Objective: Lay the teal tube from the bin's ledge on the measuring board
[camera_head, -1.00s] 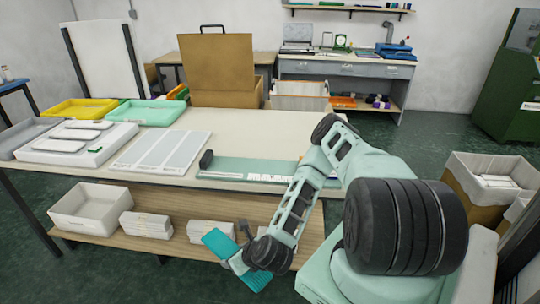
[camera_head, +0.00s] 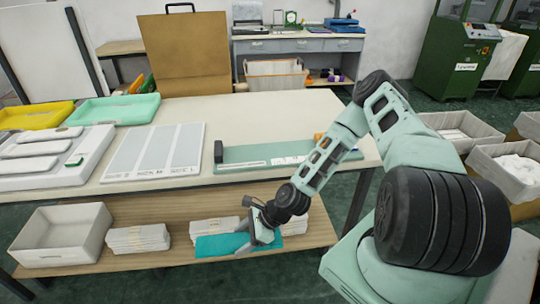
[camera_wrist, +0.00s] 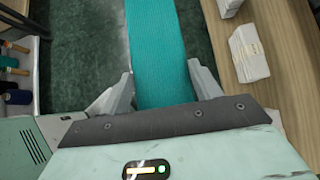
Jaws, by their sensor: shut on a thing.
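The teal tube (camera_head: 221,245) is a flat, ribbed knitted piece. My gripper (camera_head: 254,232) is shut on it, and the tube sticks out to both sides of the jaws, roughly level, in front of the lower shelf and below the tabletop. In the wrist view the tube (camera_wrist: 158,45) runs between the two fingers (camera_wrist: 160,82) and away past them. The measuring board (camera_head: 262,152), pale green with a black end block and white scale strips, lies on the table near its front edge. My arm covers its right part. The bin's ledge cannot be made out.
The table (camera_head: 240,110) also holds a grey striped board (camera_head: 152,152), a white tray (camera_head: 60,172) and yellow and mint trays (camera_head: 118,108). The lower shelf (camera_head: 180,262) carries a white bin (camera_head: 62,235) and white stacks (camera_head: 138,238). Its front edge is near my gripper.

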